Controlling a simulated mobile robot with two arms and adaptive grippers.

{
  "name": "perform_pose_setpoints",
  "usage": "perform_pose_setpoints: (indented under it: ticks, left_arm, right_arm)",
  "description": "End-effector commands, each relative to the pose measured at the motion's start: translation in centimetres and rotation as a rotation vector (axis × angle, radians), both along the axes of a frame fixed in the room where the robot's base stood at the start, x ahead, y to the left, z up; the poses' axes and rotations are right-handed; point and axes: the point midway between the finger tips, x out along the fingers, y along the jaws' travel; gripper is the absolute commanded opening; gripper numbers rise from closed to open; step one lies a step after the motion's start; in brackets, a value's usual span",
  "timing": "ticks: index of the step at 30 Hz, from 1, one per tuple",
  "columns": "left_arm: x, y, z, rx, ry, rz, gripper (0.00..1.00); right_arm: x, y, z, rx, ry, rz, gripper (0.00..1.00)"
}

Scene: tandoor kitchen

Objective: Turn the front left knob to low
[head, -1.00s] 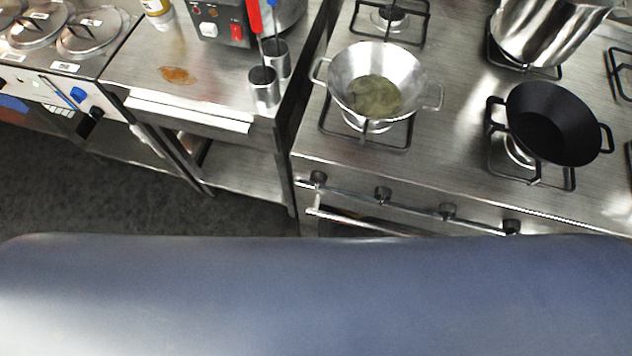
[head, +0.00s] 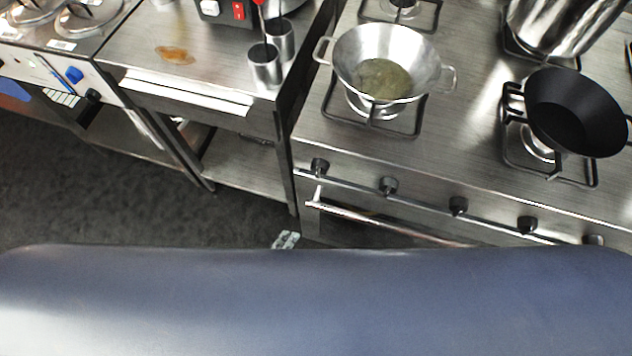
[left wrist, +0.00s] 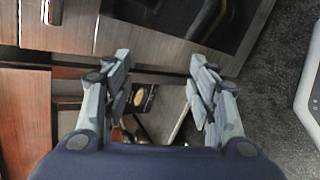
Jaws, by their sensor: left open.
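A row of dark knobs runs along the front panel of the stove (head: 470,165) in the head view. The leftmost knob (head: 319,167) sits near the stove's left corner, with another knob (head: 388,185) to its right. I cannot read any knob's setting. The tips of my left gripper (head: 286,240) show just past my blue body, below and left of the leftmost knob and apart from it. In the left wrist view, my left gripper (left wrist: 160,80) has its two fingers spread, with nothing held between them. My right gripper is not in view.
A steel pan (head: 395,50) with greenish contents stands on the front left burner. A black pan (head: 575,110) stands to its right. An oven handle (head: 390,222) juts out below the knobs. A steel side table (head: 150,85) adjoins the stove on the left, with steel cups (head: 265,68) on it.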

Motion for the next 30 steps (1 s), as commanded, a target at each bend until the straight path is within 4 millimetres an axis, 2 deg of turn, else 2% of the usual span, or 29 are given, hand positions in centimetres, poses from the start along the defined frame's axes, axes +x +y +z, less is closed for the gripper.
perform_pose_setpoints:
  ticks: [1,6,9,12,16,20,30]
  left_arm:
    - [0.7,-1.1,1.9,-0.147,-0.016,0.067,0.53]
    - [2.3,-3.4,10.4,-0.693,-0.024,0.27,0.53]
    - [2.7,-3.9,14.6,-0.965,-0.012,0.343,0.53]
    - [2.8,-3.9,17.6,-1.16,0.004,0.386,0.53]
    - [2.9,-3.8,19.6,-1.289,0.017,0.413,0.53]
    - [3.8,-4.0,20.1,-1.316,0.017,0.416,0.53]
    - [9.7,-6.0,20.2,-1.312,0.017,0.415,0.53]
  right_arm:
    - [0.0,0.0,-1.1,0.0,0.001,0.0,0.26]
    - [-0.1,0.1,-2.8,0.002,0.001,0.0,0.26]
    - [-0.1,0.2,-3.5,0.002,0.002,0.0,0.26]
    - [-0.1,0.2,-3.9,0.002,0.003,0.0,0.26]
    - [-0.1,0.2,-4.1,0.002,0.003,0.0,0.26]
    - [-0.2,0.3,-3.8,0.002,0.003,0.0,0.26]
    - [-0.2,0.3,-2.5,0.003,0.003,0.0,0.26]
